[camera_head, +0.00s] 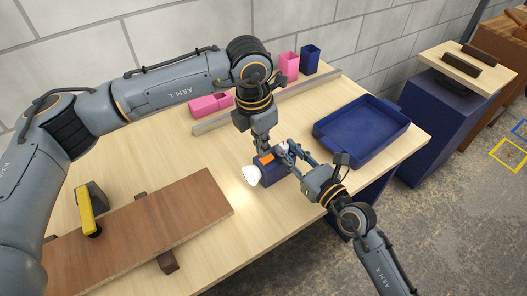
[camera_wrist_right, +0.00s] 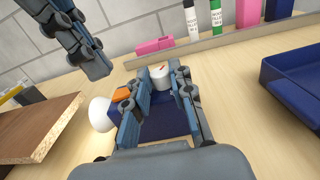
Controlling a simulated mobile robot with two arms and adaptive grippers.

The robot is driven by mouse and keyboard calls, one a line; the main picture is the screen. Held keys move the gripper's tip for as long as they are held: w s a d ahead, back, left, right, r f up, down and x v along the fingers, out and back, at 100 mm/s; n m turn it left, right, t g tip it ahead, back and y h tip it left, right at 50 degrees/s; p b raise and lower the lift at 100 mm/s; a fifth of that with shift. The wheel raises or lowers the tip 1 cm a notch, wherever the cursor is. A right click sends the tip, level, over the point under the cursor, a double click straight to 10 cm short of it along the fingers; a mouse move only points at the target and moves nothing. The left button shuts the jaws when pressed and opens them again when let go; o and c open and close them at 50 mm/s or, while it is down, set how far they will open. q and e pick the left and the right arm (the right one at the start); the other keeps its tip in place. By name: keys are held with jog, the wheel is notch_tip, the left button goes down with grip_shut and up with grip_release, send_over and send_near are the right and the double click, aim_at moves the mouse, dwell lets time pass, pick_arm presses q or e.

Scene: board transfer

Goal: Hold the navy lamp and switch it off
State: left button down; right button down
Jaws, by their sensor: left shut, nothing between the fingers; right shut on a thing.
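The navy lamp (camera_head: 272,174) lies on the table, with a white dome (camera_head: 251,175) at its left end and an orange switch (camera_head: 266,159) on top. The table beside the dome looks brightly lit. In the right wrist view the navy body (camera_wrist_right: 165,122) sits between my right fingers, with a white cylinder (camera_wrist_right: 160,76) at the far end. My right gripper (camera_head: 284,151) is shut on the lamp. My left gripper (camera_head: 262,152) is shut and empty, just above the switch. The right wrist view shows a gap between its tip (camera_wrist_right: 97,72) and the switch (camera_wrist_right: 121,95).
A navy tray (camera_head: 362,150) is right of the lamp. A brown board (camera_head: 145,232) lies at left near a yellow-and-grey object (camera_head: 88,208). A grey rail (camera_head: 215,122), a pink box (camera_head: 210,104) and upright pink and navy cups (camera_head: 310,58) are behind.

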aim_at(269, 156)
pick_arm(q)
notch_tip(269, 156, up, 11)
jog(key=s, duration=0.1)
jog(key=shift+a, duration=0.45)
jog(key=shift+w, duration=0.1)
jog(key=shift+w+d+r, duration=0.15)
jog(key=shift+w+d, duration=0.3)
jog(key=shift+w, duration=0.15)
jog(key=f, duration=0.4)
jog(key=d+f, duration=0.1)
jog(key=f, duration=0.4)
jog(key=w+f, duration=0.1)
jog(key=f, duration=0.4)
jog(key=shift+d, duration=0.15)
